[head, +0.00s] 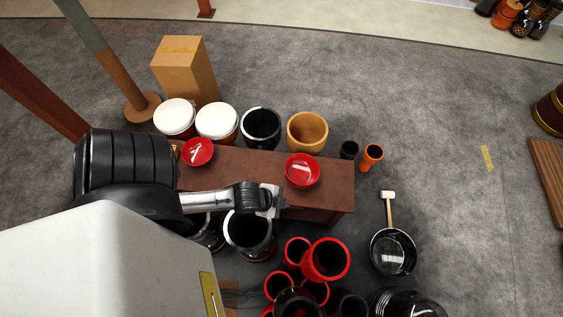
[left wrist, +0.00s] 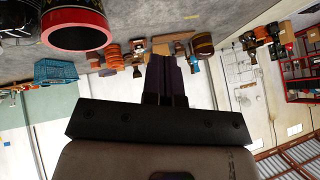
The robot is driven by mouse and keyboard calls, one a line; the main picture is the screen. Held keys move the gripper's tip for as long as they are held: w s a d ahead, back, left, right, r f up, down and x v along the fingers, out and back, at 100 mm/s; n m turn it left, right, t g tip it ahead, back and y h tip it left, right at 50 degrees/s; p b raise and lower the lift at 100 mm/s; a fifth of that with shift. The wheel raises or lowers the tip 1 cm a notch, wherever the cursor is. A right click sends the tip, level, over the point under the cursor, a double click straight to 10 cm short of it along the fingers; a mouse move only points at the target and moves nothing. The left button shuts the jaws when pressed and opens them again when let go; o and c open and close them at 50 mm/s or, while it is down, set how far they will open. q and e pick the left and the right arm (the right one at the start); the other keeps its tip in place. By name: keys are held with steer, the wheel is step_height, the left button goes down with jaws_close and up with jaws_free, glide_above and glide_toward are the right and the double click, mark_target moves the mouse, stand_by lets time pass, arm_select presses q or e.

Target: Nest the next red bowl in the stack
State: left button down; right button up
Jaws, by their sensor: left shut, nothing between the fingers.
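A red bowl (head: 197,152) lies on the left part of the brown table (head: 240,166). A second red bowl (head: 302,170) is near the table's right end; I cannot tell whether it is one bowl or several nested. My left gripper (head: 276,201) is over the table's front edge, to the lower left of the right-hand bowl and apart from it in the picture. In the left wrist view its dark fingers (left wrist: 165,80) are together with nothing between them, and no bowl shows there. My right gripper is out of view.
White-topped drums (head: 217,120), a black drum (head: 261,127) and a wooden drum (head: 307,132) stand behind the table. Red-rimmed drums (head: 326,260) crowd the front. A black pan-like vessel (head: 393,252) is at right. Open floor lies further right.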

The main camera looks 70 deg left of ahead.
arm_select(q)
steer(key=a+f+m+t+b, duration=0.1)
steer(key=a+f+m+b, duration=0.1)
steer(key=a+f+b, duration=0.35)
steer(key=a+f+m+t+b, duration=0.1)
steer(key=a+f+t+b, duration=0.1)
steer(key=f+b, duration=0.65)
steer(key=s+a+f+m+t+h+b, duration=0.1)
steer(key=s+a+f+m+t+b, duration=0.15)
steer(key=a+f+b, duration=0.4)
steer(key=s+a+f+m+t+b, duration=0.1)
steer(key=a+f+m+t+b, duration=0.1)
steer(key=a+f+m+b, duration=0.35)
steer(key=s+a+f+m+t+h+b, duration=0.1)
steer(key=s+a+f+m+t+b, duration=0.15)
steer(key=a+f+b, duration=0.6)
steer(key=w+d+b, duration=0.3)
steer(key=w+b, duration=0.4)
steer(key=w, duration=0.7)
steer(key=shift+d+f+n, duration=0.35)
steer(key=shift+f, duration=0.05)
